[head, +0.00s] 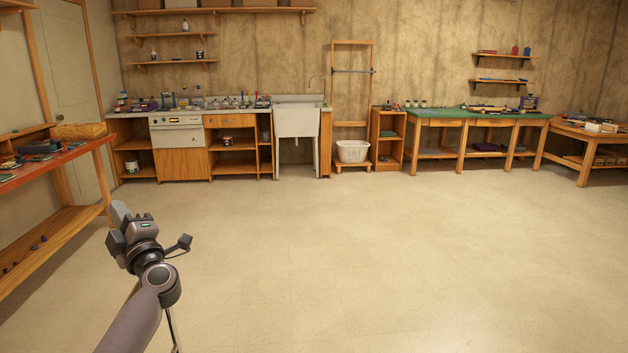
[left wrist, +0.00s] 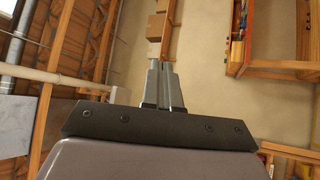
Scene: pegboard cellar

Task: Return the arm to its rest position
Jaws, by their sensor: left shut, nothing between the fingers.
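My left arm reaches up from the bottom left of the head view, over bare floor. Its gripper (head: 120,213) is beside the red-topped bench, to the right of the bench's front end. In the left wrist view the two grey fingers (left wrist: 161,75) are together, with nothing between them. My right gripper is not in view.
The red-topped bench (head: 60,163) with a lower shelf stands at the left. The middle floor (head: 380,260) is clear.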

